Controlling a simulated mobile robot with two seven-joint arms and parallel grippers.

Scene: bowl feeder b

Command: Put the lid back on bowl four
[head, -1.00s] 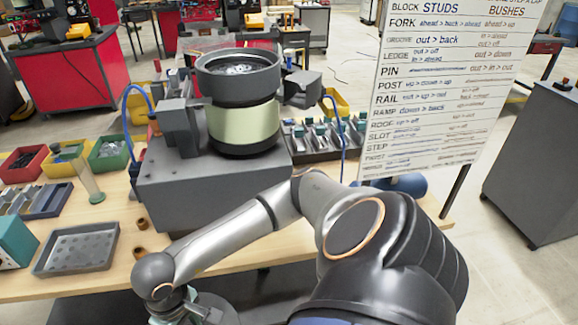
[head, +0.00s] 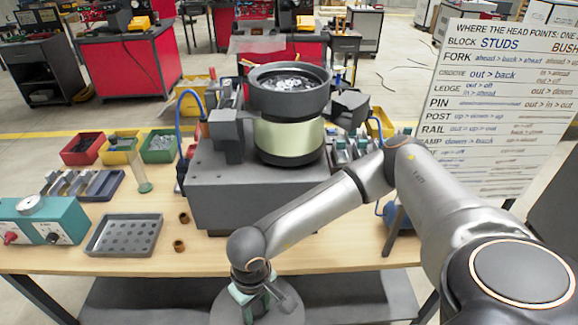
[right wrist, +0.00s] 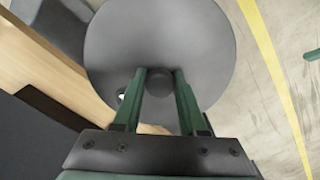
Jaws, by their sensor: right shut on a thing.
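My right gripper (head: 262,299) is low in the head view, in front of the bench. It is shut on the knob of a round grey lid (head: 228,309), which is partly cut off by the lower edge. In the right wrist view the lid (right wrist: 160,35) shows as a broad disc, with its knob between the green fingers (right wrist: 159,76). A dark open-topped bowl (head: 290,98) stands on a pale green drum above a grey base, with small metal parts inside. I see no number on it. The lid is apart from the bowl, lower and nearer to me. My left gripper is not in view.
Grey units (head: 226,128) flank the bowl. A perforated tray (head: 125,235), a teal box with knobs (head: 40,222), coloured bins (head: 120,150) and two small brown rings lie on the bench's left. A text board (head: 490,110) stands at right. The bench's front edge is near the lid.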

